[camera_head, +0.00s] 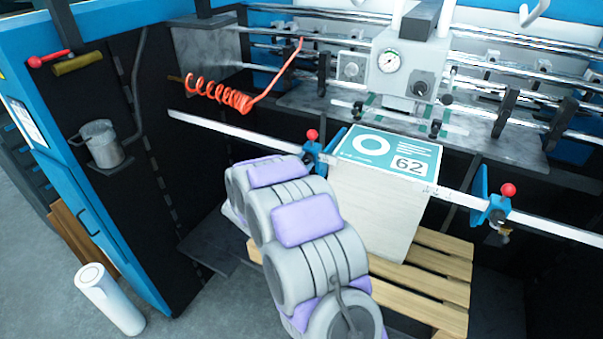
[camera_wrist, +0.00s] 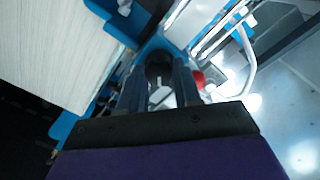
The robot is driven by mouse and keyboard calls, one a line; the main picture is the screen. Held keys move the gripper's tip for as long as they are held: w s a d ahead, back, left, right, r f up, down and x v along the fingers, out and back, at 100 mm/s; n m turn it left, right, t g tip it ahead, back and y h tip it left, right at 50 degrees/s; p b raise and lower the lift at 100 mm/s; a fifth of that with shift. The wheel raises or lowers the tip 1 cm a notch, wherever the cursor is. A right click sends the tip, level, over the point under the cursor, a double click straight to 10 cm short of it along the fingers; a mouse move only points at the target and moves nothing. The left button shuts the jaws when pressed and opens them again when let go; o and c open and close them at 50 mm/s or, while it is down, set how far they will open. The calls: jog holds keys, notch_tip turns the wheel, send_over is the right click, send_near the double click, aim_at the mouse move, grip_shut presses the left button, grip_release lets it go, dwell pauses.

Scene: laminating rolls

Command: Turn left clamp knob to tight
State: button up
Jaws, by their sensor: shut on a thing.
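The left clamp (camera_head: 318,152) is blue with a red ball on top and sits on the metal bar, left of the printed sheet (camera_head: 390,154). My arm covers its lower front in the head view, so its knob and my gripper are hidden there. In the wrist view the two dark fingers of my gripper (camera_wrist: 160,84) are shut on the dark round clamp knob (camera_wrist: 158,64). The clamp's red ball (camera_wrist: 198,78) shows just right of the fingers. I cannot read the knob's turn angle.
The right clamp (camera_head: 492,208), also blue with a red ball, is on the same bar. A wooden pallet (camera_head: 425,285) lies below the sheet. A coiled orange hose (camera_head: 222,95) hangs behind the bar. A white roll (camera_head: 110,300) stands on the floor at left.

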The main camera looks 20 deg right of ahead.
jog(key=m+b, duration=0.2)
jog(key=b, duration=0.1)
jog(key=shift+s+f+m, duration=0.1)
jog(key=shift+f+m, duration=0.3)
jog(key=m+b, duration=0.4)
jog(key=b, duration=0.1)
jog(key=shift+d+r, duration=0.1)
jog(key=shift+r, duration=0.05)
jog(key=shift+m+b, duration=0.35)
jog(key=shift+m, duration=0.05)
jog(key=o, duration=1.1)
jog(key=shift+r, duration=0.15)
jog(key=shift+c, duration=0.2)
jog(key=f+p+v, duration=0.1)
jog(key=p+v, duration=0.2)
jog(key=v, duration=1.4)
jog(key=shift+s+r+p, duration=0.35)
jog(key=shift+r+p, duration=0.05)
jog(key=shift+r, duration=0.05)
